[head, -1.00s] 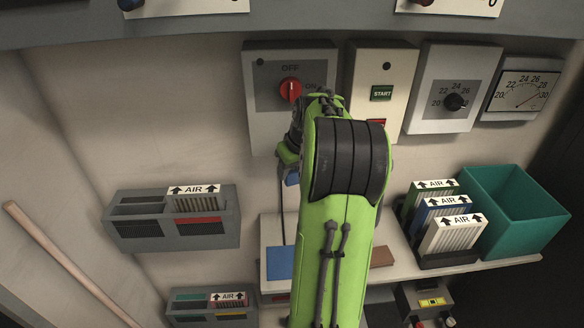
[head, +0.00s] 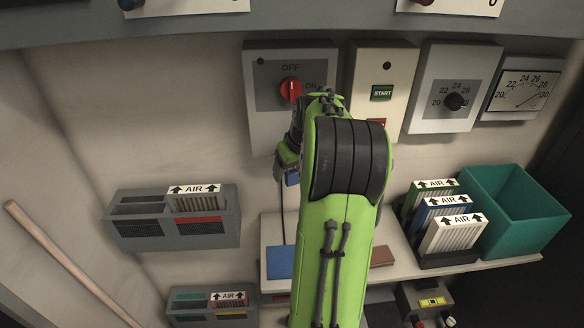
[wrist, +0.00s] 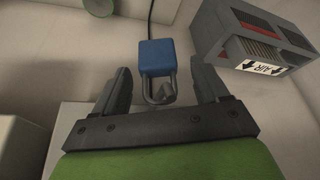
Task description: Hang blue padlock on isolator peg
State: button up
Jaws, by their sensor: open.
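The blue padlock (wrist: 157,57) is in the middle of the wrist view, its body beyond the fingertips and its grey shackle (wrist: 147,92) toward my palm. A small grey piece, apparently the peg (wrist: 165,93), shows within the shackle's outline; I cannot tell for sure that the shackle is around it. My gripper (wrist: 160,72) is open, with one finger on each side of the padlock and gaps between. In the head view the padlock (head: 293,177) shows partly, below the isolator box (head: 262,115) with its red OFF/ON knob (head: 290,89). My arm hides the peg there.
A START box (head: 382,75), a dial box (head: 455,90) and a gauge (head: 522,90) are right of the isolator. A grey filter holder (head: 150,228) is on the left wall. Below, a shelf (head: 490,264) carries a blue block (head: 280,263), AIR filters (head: 450,235) and a green bin (head: 510,215).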

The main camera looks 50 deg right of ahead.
jog(key=p+v, duration=0.4)
jog(key=v, duration=1.1)
jog(key=shift+s+r, duration=0.25)
jog(key=shift+r, duration=0.1)
jog(key=w+a+n, duration=0.1)
jog(key=w+a, duration=0.1)
jog(key=a, duration=0.9)
jog(key=w+a+n, duration=0.1)
jog(key=w+a, duration=0.1)
jog(key=a, duration=0.9)
jog(key=s+a+f+n+t+y, duration=0.1)
jog(key=s+a+f+n, duration=0.1)
jog(key=s+a+f, duration=0.4)
jog(key=s+a, duration=0.5)
jog(key=s, duration=0.1)
jog(key=shift+a+f+n+t+y, duration=0.15)
jog(key=shift+a+n+t+y, duration=0.15)
jog(key=shift+a+y, duration=0.1)
